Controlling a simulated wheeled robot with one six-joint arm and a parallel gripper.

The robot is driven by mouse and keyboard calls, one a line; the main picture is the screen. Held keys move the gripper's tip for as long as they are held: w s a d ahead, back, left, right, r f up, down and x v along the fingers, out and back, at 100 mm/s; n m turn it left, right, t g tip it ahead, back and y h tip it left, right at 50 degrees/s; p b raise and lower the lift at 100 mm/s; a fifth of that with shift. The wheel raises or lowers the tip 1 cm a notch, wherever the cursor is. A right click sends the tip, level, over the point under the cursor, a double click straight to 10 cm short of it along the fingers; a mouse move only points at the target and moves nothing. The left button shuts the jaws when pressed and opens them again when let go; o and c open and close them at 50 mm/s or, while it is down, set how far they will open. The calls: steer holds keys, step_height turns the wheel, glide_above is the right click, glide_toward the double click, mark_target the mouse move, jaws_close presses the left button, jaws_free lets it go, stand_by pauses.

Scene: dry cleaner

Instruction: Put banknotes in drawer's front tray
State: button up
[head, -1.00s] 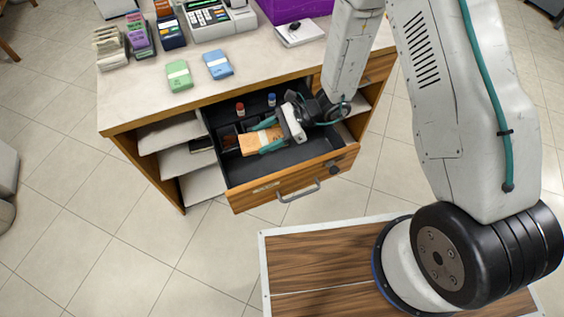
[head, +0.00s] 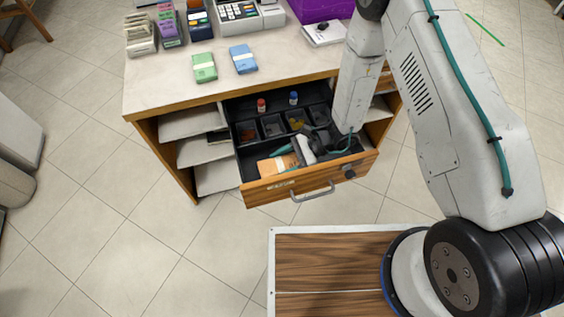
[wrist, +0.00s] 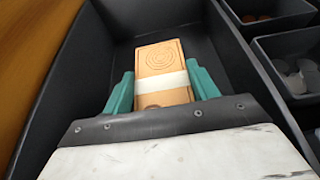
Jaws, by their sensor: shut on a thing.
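An orange banknote bundle (head: 275,167) with a pale band is between the teal fingers of my gripper (head: 286,160). My gripper is shut on it. In the wrist view the bundle (wrist: 159,57) lies flat, inside the long dark front tray (wrist: 100,50) of the open drawer. Whether its underside touches the tray floor I cannot tell. In the head view it is close behind the wooden drawer front (head: 310,180). A green bundle (head: 204,68) and a blue bundle (head: 243,58) lie on the counter.
Behind the front tray are small coin cups (head: 271,126) and a red-capped bottle (head: 261,105) and a blue-capped bottle (head: 293,98). Shelves (head: 205,150) are left of the drawer.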

steer(key=o, duration=1)
steer(key=shift+f, duration=0.15)
